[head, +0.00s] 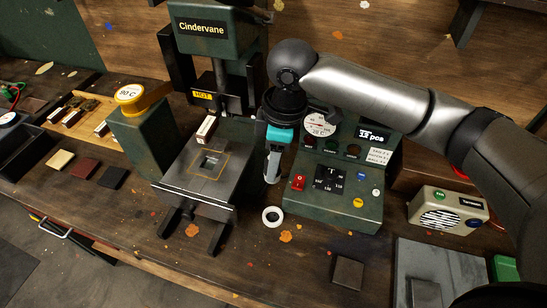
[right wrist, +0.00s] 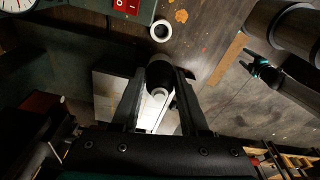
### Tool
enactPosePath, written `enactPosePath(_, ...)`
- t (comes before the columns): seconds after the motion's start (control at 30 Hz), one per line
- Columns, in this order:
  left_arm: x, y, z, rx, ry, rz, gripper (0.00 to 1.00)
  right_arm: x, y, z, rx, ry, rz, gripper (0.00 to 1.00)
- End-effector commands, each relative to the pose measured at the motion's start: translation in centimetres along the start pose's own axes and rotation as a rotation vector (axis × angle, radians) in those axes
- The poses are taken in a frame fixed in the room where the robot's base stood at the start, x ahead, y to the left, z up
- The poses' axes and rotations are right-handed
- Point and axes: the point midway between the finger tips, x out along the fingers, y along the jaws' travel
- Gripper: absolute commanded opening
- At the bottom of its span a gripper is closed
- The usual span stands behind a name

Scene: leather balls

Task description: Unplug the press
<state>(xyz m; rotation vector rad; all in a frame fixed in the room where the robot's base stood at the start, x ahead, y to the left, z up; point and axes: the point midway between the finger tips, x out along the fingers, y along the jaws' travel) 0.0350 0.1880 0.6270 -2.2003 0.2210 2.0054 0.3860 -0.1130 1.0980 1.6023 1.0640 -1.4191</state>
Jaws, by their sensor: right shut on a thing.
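The dark green press (head: 207,28) labelled Cindervane stands at the back centre, with its bed (head: 205,180) below. My right gripper (head: 273,165) points down between the press and the green control box (head: 335,210). In the right wrist view its fingers (right wrist: 158,98) are shut on a dark, round-bodied piece with a pale end, which looks like the plug (right wrist: 160,72). Whether the plug sits in a socket is hidden. What looks like my left gripper (right wrist: 258,68) shows small and dark at the right of the wrist view; its jaws are unclear.
A white ring (head: 272,216) lies on the bench in front of the gripper. A cream radio-like box (head: 448,210) and a grey plate (head: 440,262) are at the right. The front bench strip is mostly clear.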

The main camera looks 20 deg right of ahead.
Motion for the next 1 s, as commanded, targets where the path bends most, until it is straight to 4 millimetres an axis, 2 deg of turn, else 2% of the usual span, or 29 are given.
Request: enactPosePath(1.0, 1.0, 0.0, 0.1, 0.000, -0.001, 0.000, 0.73, 3.6, 0.0, 0.4, -0.001, 0.000, -0.001, 0.00)
